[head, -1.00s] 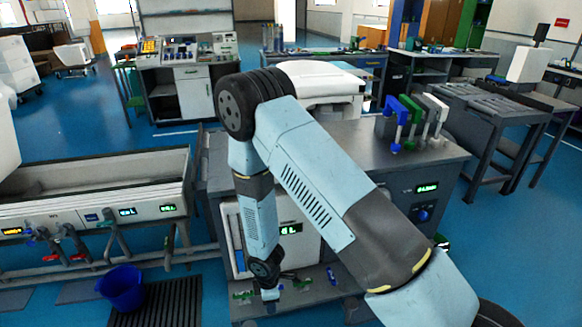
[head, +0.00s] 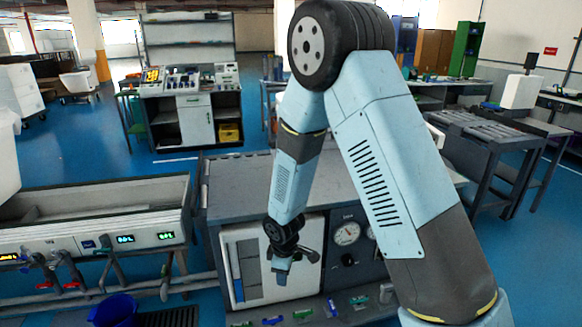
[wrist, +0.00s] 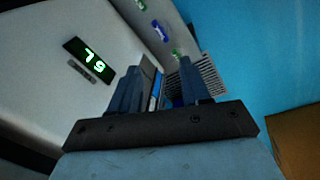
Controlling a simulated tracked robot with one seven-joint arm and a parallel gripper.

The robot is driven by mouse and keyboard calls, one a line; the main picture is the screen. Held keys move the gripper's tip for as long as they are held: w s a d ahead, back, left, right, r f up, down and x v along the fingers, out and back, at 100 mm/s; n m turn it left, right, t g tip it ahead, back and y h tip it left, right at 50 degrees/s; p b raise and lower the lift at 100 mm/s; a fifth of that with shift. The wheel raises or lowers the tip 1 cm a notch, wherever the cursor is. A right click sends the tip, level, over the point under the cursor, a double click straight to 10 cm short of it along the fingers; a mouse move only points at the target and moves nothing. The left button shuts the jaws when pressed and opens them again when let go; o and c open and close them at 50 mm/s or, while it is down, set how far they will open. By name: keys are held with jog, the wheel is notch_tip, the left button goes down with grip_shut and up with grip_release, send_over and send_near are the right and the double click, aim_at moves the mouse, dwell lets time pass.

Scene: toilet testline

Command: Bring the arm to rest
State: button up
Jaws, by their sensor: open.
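My gripper (head: 282,272) points down at the end of my raised, bent arm, in front of the white panel (head: 252,252) of the grey test bench. In the wrist view, my gripper (wrist: 160,88) has its two blue-grey fingers apart, with nothing seen held between them. The white panel with a green lit display (wrist: 90,60) lies left of the fingers there. In the head view my arm covers much of the right part of the bench.
The bench's low shelf carries several small coloured clips (head: 303,313). A blue bucket (head: 113,310) stands at lower left by a dark grate (head: 170,317). A trough (head: 85,213) with taps is at left. The bench top (head: 235,187) looks bare at its left. Blue floor lies behind.

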jog(key=s+d+r+m+t, duration=0.1)
jog(key=d+r+m, duration=0.3)
jog(key=r, duration=0.5)
jog(key=d+r+m, duration=0.1)
jog(key=d+r, duration=0.5)
jog(key=r, duration=0.3)
jog(key=s+d+r+m+t, duration=0.1)
jog(key=d+r+m, duration=0.2)
jog(key=d+r, duration=0.45)
jog(key=s+d+r+m+t, duration=0.1)
jog(key=s+d+r+m, duration=0.2)
jog(key=s+r, duration=0.4)
jog(key=s+d+r+m+t, duration=0.1)
jog(key=s+d+r+m, duration=0.3)
jog(key=s+r, duration=0.3)
jog(key=s+d, duration=0.1)
jog(key=s, duration=0.3)
jog(key=shift+r+m, duration=0.3)
